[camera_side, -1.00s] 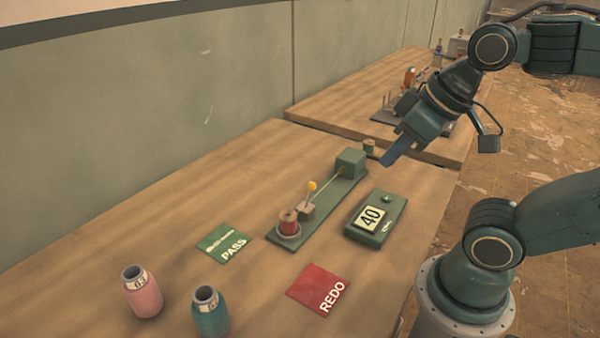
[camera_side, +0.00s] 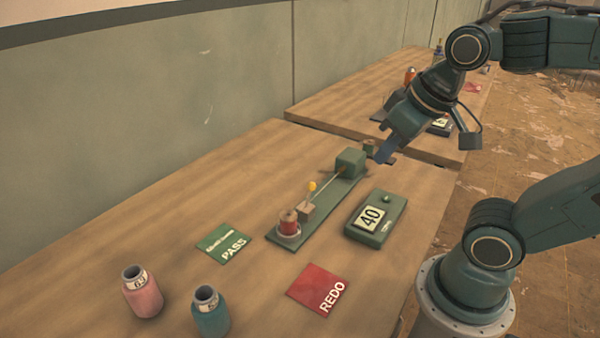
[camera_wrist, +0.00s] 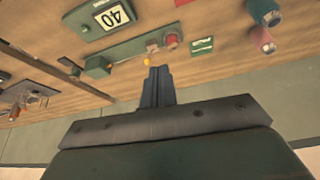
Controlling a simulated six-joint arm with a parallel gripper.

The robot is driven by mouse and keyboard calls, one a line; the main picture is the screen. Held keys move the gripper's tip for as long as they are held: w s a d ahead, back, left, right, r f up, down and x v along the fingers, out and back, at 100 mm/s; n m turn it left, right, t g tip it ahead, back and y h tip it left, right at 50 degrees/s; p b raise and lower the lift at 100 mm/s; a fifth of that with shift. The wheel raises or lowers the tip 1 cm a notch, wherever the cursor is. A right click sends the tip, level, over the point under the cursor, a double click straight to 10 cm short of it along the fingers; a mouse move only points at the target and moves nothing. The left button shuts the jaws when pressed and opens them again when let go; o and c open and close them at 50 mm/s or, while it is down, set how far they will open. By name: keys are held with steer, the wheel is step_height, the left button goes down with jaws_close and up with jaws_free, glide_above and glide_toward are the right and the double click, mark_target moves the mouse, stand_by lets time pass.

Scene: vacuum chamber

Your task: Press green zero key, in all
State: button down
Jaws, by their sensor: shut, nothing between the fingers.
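The green counter box (camera_side: 361,232) lies on the near table and its display (camera_side: 370,217) reads 40. A small round green key (camera_side: 387,199) stands up at the box's far end. In the wrist view the counter box (camera_wrist: 90,33) is at the top left, its display (camera_wrist: 112,16) upside down. My gripper (camera_side: 385,154) is in the air beyond the counter box, pointing down and left. It touches nothing that I can see. In the wrist view its fingers (camera_wrist: 158,72) are together and empty.
A green winder (camera_side: 345,186) with a red spool (camera_side: 289,226) and yellow ball stands left of the counter. A second table stands behind.

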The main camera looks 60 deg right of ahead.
steer(key=w+d+f+m+g+h, duration=0.3)
steer(key=w+d+f+m, duration=0.25)
steer(key=d, duration=0.35)
steer(key=m+g+h, duration=0.5)
steer(key=m, duration=0.1)
glide_above(384, 199)
step_height(384, 199, down, 9)
steer(key=shift+f, duration=0.15)
steer(key=shift+f, duration=4.2)
